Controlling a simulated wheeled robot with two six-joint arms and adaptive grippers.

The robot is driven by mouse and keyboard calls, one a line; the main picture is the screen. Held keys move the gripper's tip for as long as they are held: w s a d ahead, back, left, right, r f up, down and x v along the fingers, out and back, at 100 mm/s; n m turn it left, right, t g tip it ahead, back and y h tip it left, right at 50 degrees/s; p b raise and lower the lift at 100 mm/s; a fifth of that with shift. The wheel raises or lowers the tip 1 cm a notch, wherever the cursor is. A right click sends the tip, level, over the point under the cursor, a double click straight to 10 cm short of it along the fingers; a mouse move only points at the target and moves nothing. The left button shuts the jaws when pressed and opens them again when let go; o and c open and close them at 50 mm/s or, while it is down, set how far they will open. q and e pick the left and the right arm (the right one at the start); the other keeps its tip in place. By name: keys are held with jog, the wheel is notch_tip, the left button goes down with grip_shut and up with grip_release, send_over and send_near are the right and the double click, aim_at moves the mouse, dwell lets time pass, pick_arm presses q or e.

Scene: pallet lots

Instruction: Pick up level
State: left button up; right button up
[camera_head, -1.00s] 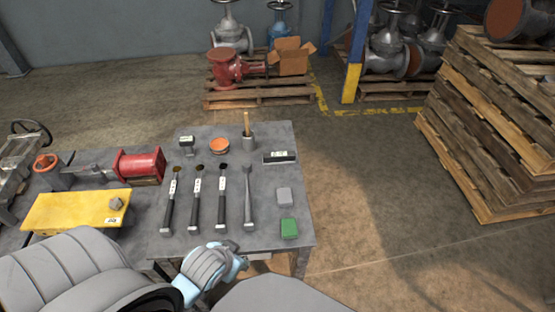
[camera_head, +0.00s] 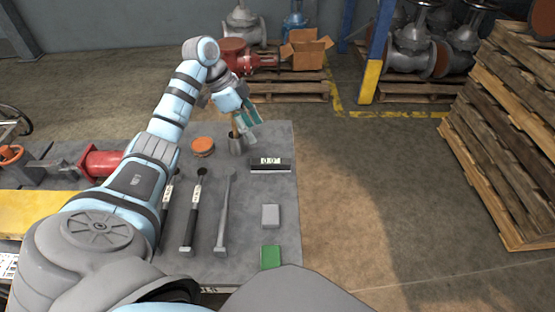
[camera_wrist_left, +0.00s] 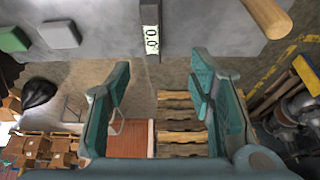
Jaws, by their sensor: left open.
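The level (camera_head: 271,168) is a short dark bar with a white display reading about 0.0°. It lies on the grey table in the head view, towards the right edge. It also shows in the left wrist view (camera_wrist_left: 152,42), at top centre, beyond the fingertips and between their lines. My left gripper (camera_head: 250,118) is open with teal fingers and empty. In the head view it is raised near the metal cup, up and left of the level, apart from it. Its fingers also show in the left wrist view (camera_wrist_left: 161,75). My right gripper is not in view.
An orange round tin (camera_head: 203,147), long-handled tools (camera_head: 225,212), a grey block (camera_head: 270,216) and a green block (camera_head: 271,257) are on the table (camera_head: 284,190). Open floor lies to the right.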

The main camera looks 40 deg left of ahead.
pick_arm(q)
jog(key=b, duration=0.2)
send_over(268, 161)
jog(key=s+a, duration=0.2)
jog(key=a, duration=0.1)
jog(key=f, duration=0.5)
jog(key=shift+w+d+f, duration=0.15)
jog(key=shift+d+f, duration=0.1)
jog(key=shift+f, duration=0.05)
jog(key=b+x, duration=0.2)
jog(key=x, duration=0.4)
jog(key=shift+d+f, duration=0.25)
jog(key=shift+f, duration=0.05)
jog(key=shift+w+d+f+b, duration=0.15)
jog(key=shift+w+f+b, duration=0.05)
jog(key=shift+f+b, duration=0.15)
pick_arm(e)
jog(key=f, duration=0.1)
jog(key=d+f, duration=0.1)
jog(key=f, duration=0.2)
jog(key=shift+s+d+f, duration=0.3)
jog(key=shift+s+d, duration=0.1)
pick_arm(q)
jog(key=shift+r, duration=0.1)
grip_shut()
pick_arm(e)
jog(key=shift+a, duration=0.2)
